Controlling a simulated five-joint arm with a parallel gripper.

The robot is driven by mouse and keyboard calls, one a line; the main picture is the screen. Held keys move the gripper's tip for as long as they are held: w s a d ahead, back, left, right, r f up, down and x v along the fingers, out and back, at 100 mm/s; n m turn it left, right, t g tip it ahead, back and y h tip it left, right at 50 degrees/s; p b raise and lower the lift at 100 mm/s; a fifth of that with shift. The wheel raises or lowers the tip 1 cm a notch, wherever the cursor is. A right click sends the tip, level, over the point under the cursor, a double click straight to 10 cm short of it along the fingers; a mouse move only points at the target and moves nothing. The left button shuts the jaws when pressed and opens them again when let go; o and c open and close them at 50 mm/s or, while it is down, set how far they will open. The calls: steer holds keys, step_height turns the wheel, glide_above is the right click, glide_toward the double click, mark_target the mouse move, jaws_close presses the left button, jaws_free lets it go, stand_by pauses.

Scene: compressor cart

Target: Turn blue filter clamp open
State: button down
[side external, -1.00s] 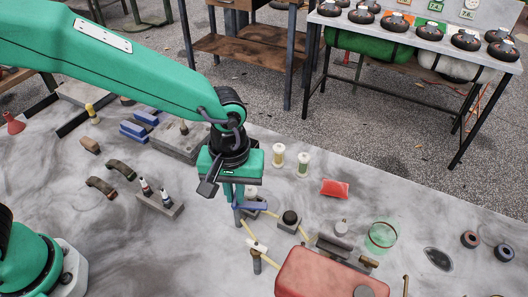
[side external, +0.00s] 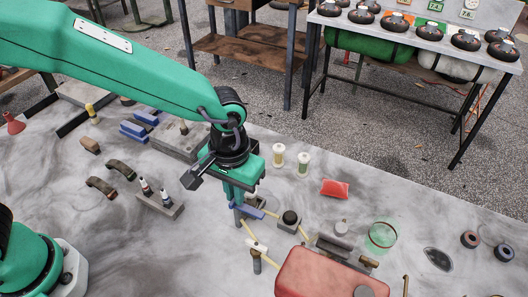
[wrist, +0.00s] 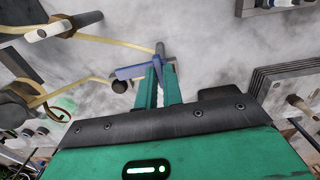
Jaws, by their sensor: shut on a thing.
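The blue filter clamp (side external: 252,212) is a flat blue lever on a short grey post, with pale yellow hose near it. In the side view its right end slants toward the front of the table. In the wrist view the clamp (wrist: 130,72) points left from my fingertips. My gripper (side external: 239,203) points down from above and is shut on the clamp close to its post. The wrist view also shows my gripper (wrist: 158,72), its green fingers together at the lever. The fingers hide part of the clamp.
A red tank (side external: 325,275) stands at the front right. A white-handled valve (side external: 256,246) and a black knob on a block (side external: 290,217) are close by. A green glass bowl (side external: 381,234) and a red packet (side external: 335,188) lie farther right.

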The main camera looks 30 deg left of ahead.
steer(key=c, duration=1.5)
jaws_free()
steer(key=shift+c, duration=0.2)
steer(key=shift+r, duration=0.15)
steer(key=shift+r, duration=3.8)
steer(key=s+a+r+t+h, duration=0.1)
steer(key=a+r, duration=0.2)
steer(key=a, duration=0.5)
steer(key=s+a+r+t, duration=0.1)
steer(key=a+r, duration=0.3)
steer(key=a, duration=0.3)
steer(key=s+a+t+y, duration=0.1)
steer(key=s+a+t, duration=0.2)
steer(key=s+a, duration=0.5)
steer(key=a, duration=0.4)
steer(key=shift+t, duration=0.3)
